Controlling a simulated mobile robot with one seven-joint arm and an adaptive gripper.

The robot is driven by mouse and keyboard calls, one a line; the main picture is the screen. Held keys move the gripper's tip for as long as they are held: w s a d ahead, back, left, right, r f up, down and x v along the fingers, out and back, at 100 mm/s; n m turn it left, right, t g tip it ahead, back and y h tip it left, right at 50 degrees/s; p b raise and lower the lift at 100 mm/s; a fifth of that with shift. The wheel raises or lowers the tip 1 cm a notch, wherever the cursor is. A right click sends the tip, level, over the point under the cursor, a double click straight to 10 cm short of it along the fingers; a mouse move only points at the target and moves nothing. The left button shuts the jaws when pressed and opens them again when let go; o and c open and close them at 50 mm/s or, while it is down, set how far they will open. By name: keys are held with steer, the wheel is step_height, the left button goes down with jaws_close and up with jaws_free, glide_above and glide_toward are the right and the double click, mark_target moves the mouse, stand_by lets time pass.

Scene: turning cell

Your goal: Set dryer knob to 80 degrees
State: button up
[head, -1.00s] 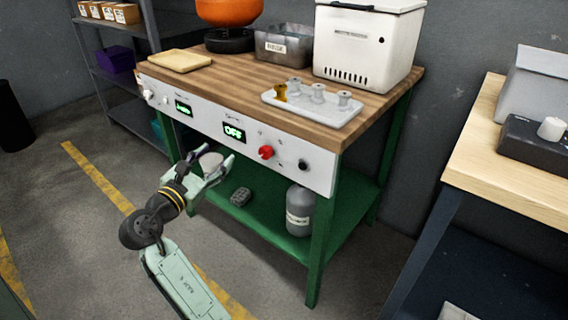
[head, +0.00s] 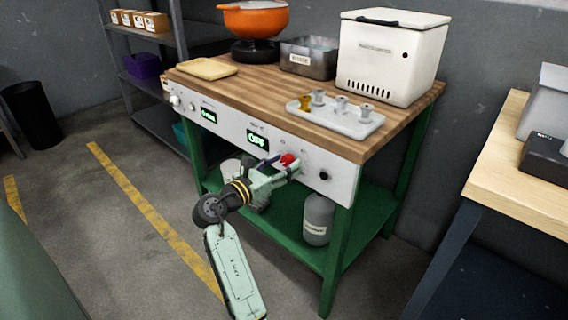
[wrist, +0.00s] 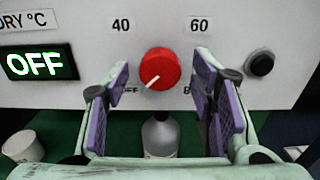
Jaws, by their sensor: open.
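The red dryer knob (wrist: 160,69) is on the white front panel, between my gripper's fingers in the wrist view. Its white pointer line aims down and left, toward the partly covered OFF mark. The marks 40 and 60 show above it; an 8 at lower right is partly hidden by a finger. The display (wrist: 37,64) reads OFF. My gripper (wrist: 162,92) is open, its purple pads either side of the knob and apart from it. In the head view the gripper (head: 280,167) is at the panel beside the red knob (head: 287,159).
A black button (wrist: 260,64) is right of the knob. A second display (head: 209,116) and white knobs are on the panel's left. The bench top (head: 250,90) holds a white box (head: 385,65), a tray of small parts (head: 352,122) and an orange pot (head: 262,20).

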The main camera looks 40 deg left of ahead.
steer(key=shift+w, duration=0.3)
steer(key=shift+c, duration=0.5)
steer(key=c, duration=1)
